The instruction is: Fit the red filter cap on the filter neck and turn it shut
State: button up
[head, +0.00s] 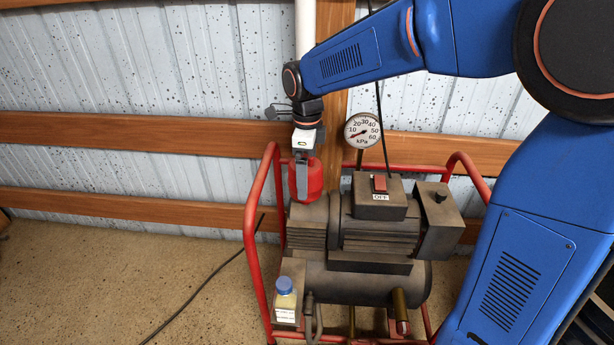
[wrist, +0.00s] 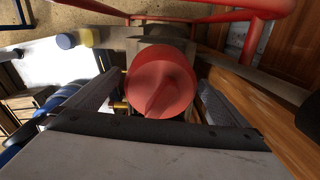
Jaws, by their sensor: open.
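The red filter cap (head: 308,180) sits upright at the top of the left end of the compressor (head: 378,225) in the head view. In the wrist view the red cap (wrist: 161,82) shows from above, with a raised ridge across its top. My gripper (head: 304,160) is right above the cap and points down. In the wrist view its two open fingers (wrist: 158,103) stand on either side of the cap, with gaps visible. The filter neck is hidden under the cap, so I cannot tell how the cap is seated.
A red tubular frame (head: 251,235) surrounds the compressor. A pressure gauge (head: 362,130) and a switch box marked OFF (head: 380,196) stand to the right of the cap. A small bottle with a blue lid (head: 285,300) is at front left. A wooden rail wall (head: 130,130) is behind.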

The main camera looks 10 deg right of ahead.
jog(key=shift+r, duration=1.75)
